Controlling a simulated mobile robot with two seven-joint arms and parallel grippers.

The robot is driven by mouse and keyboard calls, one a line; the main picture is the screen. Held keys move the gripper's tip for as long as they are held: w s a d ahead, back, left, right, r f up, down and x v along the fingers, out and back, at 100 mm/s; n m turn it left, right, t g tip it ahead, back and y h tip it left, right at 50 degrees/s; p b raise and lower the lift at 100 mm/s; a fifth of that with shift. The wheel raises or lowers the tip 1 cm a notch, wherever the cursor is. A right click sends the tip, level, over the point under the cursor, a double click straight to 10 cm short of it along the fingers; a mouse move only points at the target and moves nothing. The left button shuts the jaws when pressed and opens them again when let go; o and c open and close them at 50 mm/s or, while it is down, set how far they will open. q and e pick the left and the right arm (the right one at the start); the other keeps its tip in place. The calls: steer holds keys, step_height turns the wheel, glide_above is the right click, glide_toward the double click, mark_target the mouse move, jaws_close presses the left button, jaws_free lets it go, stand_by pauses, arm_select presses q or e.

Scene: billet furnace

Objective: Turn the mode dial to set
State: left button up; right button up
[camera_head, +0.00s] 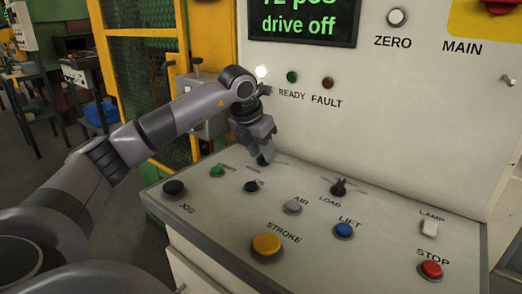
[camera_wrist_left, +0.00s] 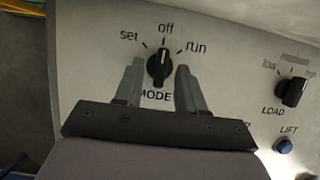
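The mode dial (camera_wrist_left: 159,67) is a black knob on the pale panel. In the left wrist view its long grip stands nearly upright and points to "off", with "set" on its left and "run" on its right. My left gripper (camera_wrist_left: 160,75) is open, its two fingers apart on either side of the dial, with gaps between. I cannot tell whether the fingers are low enough to be around the knob. In the head view my left gripper (camera_head: 264,158) points down at the panel's rear part and hides the dial. My right gripper is not in view.
The load dial (camera_head: 338,187) is right of the gripper. Nearby on the sloped panel are green (camera_head: 217,171) and black (camera_head: 174,188) buttons, a yellow stroke button (camera_head: 266,244), a blue lift button (camera_head: 343,230) and a red stop button (camera_head: 431,268). An upright wall stands behind.

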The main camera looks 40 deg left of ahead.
arm_select(q)
jaws_close()
steer(key=shift+n, duration=0.3)
steer(key=shift+w+d+n+y+p, duration=0.1)
steer(key=shift+n+y+p, duration=0.2)
steer(key=shift+n+p, duration=0.15)
steer(key=shift+d+r+n+g+y+p, duration=0.15)
steer(key=shift+n+g+y+p, duration=0.25)
steer(key=shift+n, duration=0.85)
steer(key=n+y, duration=0.1)
steer(key=n, duration=0.2)
steer(key=shift+w+d+p, duration=0.1)
steer(key=shift+w+p, duration=0.05)
steer(key=shift+p, duration=0.25)
steer(key=shift+n+g+y, duration=0.4)
steer(key=shift+n+g, duration=0.1)
steer(key=shift+n, duration=0.5)
